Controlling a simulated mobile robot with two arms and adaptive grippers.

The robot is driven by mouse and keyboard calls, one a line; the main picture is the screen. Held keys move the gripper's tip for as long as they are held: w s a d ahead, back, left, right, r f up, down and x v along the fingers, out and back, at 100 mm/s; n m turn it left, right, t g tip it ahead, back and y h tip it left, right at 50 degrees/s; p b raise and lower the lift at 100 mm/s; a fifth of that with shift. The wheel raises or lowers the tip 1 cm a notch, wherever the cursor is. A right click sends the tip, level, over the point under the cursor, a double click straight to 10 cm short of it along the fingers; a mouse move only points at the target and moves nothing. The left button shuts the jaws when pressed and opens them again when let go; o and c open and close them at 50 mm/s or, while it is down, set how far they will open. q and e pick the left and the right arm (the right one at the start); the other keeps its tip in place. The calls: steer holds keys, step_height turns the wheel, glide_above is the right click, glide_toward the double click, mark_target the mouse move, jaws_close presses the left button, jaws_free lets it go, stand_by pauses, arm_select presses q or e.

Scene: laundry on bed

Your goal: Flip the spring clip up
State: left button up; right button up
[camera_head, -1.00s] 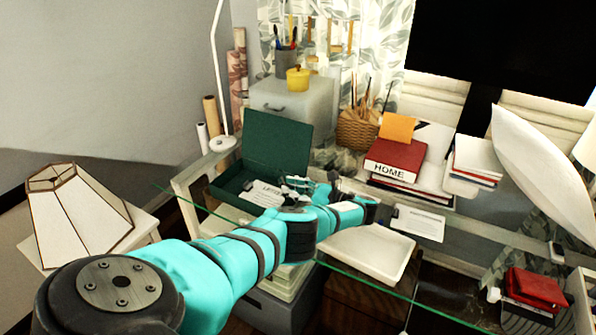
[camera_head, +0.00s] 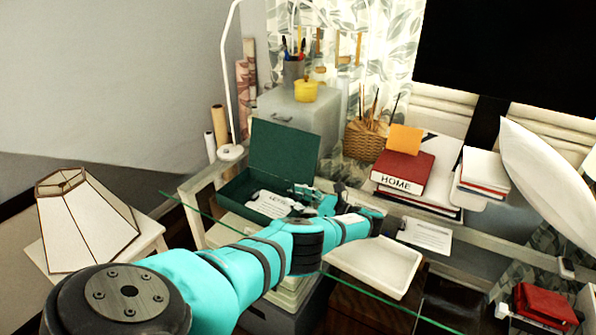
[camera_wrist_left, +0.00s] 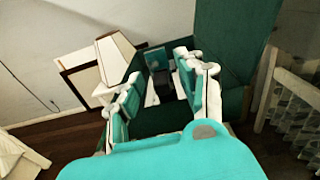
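The green box file (camera_head: 284,146) stands open on the glass desk, its lid raised at the back. A white sheet with printed lettering (camera_head: 268,204) lies inside it. My left gripper (camera_head: 308,196) is at the box's right front side, over its inside. In the left wrist view the gripper (camera_wrist_left: 158,88) is open, its two fingers apart. A small dark piece (camera_wrist_left: 162,84) shows between the fingers, with white paper beside it; it may be the spring clip, but I cannot tell its position or whether a finger touches it. My right gripper is not in view.
A white tray (camera_head: 378,268) and a clipboard (camera_head: 425,236) lie right of the box. A red book (camera_head: 403,170) lies on a stack behind them. A grey drawer unit (camera_head: 296,118) stands behind the box. A lampshade (camera_head: 84,222) is at the left.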

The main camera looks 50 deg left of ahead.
mark_target(298, 198)
arm_select(q)
step_height(298, 198, up, 5)
steer(key=shift+a+r, duration=0.1)
step_height(298, 198, up, 2)
steer(key=shift+r, duration=1.35)
